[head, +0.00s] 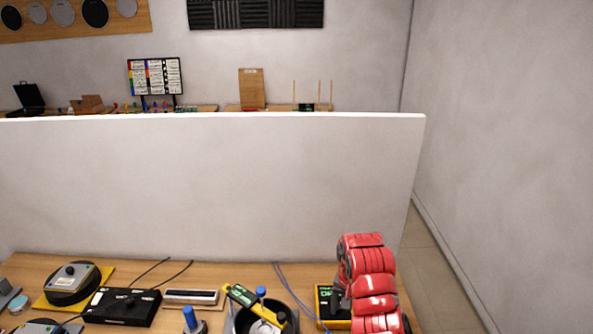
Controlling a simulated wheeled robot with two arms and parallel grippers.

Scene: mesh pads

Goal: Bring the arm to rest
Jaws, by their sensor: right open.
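My right arm, red and segmented, rises from the bottom edge at the right end of the table in the head view. My right gripper (339,297) shows only as a small dark part at the left side of the red links, mostly hidden by them. It is open, and I see nothing held in it. It is close to a yellow and black device (324,308) on the table; I cannot tell whether they touch. My left gripper is not in view.
The wooden table (225,269) holds a dark round container (240,322) with a yellow tool (241,295), a black box (120,307), a pale bar (190,297) and a grey device (72,276). A white partition (210,185) stands behind. Floor (430,265) shows free at right.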

